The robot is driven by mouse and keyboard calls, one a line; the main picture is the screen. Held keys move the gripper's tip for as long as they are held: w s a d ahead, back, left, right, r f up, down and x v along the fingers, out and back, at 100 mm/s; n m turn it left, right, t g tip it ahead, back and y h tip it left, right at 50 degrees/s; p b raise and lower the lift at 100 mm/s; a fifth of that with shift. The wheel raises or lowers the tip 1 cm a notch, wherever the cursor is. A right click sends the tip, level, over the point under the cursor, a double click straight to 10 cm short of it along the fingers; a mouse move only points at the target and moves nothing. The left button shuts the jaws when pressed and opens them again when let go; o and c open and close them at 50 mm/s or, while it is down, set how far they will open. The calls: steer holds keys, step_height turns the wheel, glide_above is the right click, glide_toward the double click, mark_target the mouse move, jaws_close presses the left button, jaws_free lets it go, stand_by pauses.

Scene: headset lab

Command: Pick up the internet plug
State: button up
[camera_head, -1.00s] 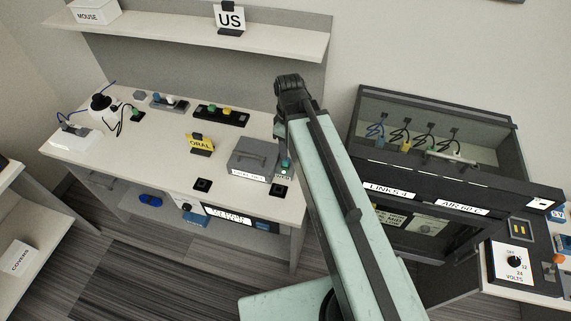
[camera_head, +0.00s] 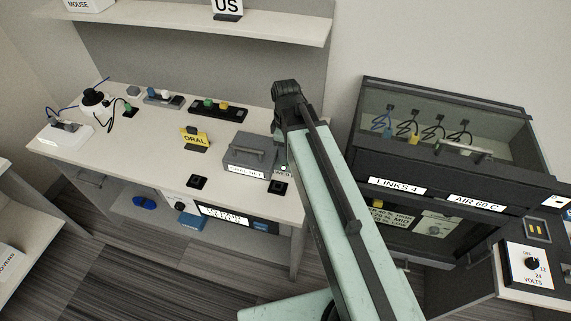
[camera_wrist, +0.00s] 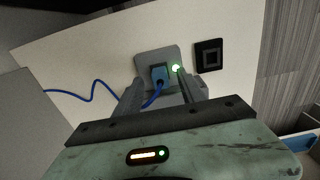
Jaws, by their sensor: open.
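The internet plug (camera_wrist: 159,74) is a small blue plug on a blue cable, seen in the wrist view. It sits at a grey square plate (camera_wrist: 150,57) with a lit green light beside it. My gripper (camera_wrist: 159,84) is open, with one finger on each side of the plug and cable; I cannot tell whether the fingers touch it. In the head view my arm hides most of the gripper and the plug.
A black square pad (camera_wrist: 208,55) lies right of the plate. In the head view a grey box with a handle (camera_head: 249,152) stands just left of my arm. A dark cabinet (camera_head: 450,150) with several cables is on the right.

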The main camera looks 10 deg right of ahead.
step_height(320, 180, down, 2)
steer(key=shift+f+b, duration=0.1)
steer(key=shift+b, duration=0.3)
steer(key=shift+r, duration=0.2)
steer(key=shift+c, duration=0.4)
jaws_close()
steer(key=shift+r, duration=0.1)
step_height(320, 180, up, 10)
steer(key=p, duration=1)
steer(key=shift+p, duration=0.3)
